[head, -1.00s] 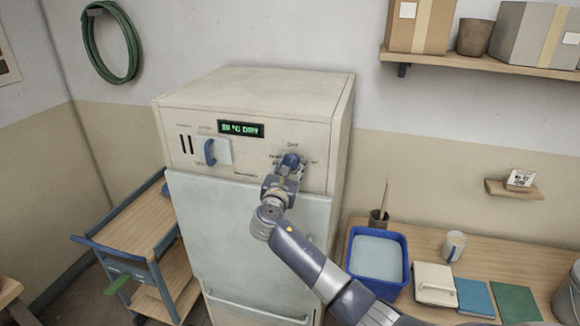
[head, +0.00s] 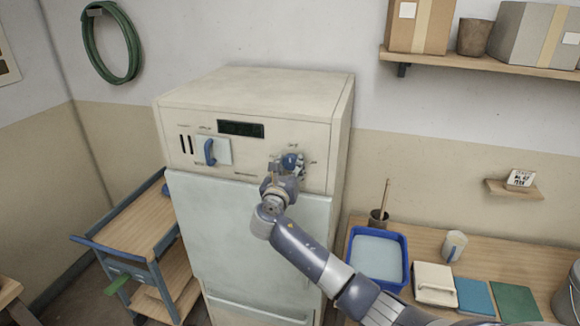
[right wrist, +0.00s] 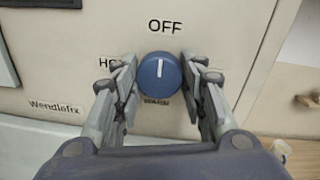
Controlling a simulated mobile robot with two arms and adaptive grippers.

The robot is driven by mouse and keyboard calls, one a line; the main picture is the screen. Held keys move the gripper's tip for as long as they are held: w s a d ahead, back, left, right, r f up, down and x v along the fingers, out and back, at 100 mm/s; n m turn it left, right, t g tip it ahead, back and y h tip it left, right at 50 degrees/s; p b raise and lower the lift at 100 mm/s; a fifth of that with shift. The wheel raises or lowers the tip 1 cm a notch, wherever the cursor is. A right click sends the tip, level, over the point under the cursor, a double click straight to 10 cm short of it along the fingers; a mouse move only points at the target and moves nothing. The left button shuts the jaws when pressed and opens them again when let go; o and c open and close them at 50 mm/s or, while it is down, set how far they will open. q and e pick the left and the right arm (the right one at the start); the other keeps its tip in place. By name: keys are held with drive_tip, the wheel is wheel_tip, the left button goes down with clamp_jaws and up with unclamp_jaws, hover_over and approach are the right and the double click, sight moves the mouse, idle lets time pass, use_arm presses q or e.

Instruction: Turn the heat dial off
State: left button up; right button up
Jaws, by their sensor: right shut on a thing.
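The heat dial (right wrist: 158,77) is a round blue knob with a white pointer line on the front of the cream cabinet (head: 250,96). In the right wrist view its line points straight up at the word OFF; HOT is at its left and another label below. My right gripper (head: 291,163) is shut on the dial, with one finger on each side of it; it also shows in the right wrist view (right wrist: 158,84). The display (head: 241,129) on the cabinet is dark. My left gripper is not in view.
A blue lever (head: 209,152) sits on the cabinet's panel, left of the dial. A wooden trolley (head: 131,226) stands at the left. At the right a bench holds a blue tub (head: 403,278), a cup (head: 454,246) and several flat items.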

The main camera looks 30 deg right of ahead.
drive_tip(key=o, duration=1.1)
drive_tip(key=shift+c, duration=0.2)
drive_tip(key=v, duration=1.2)
drive_tip(key=shift+w, duration=0.1)
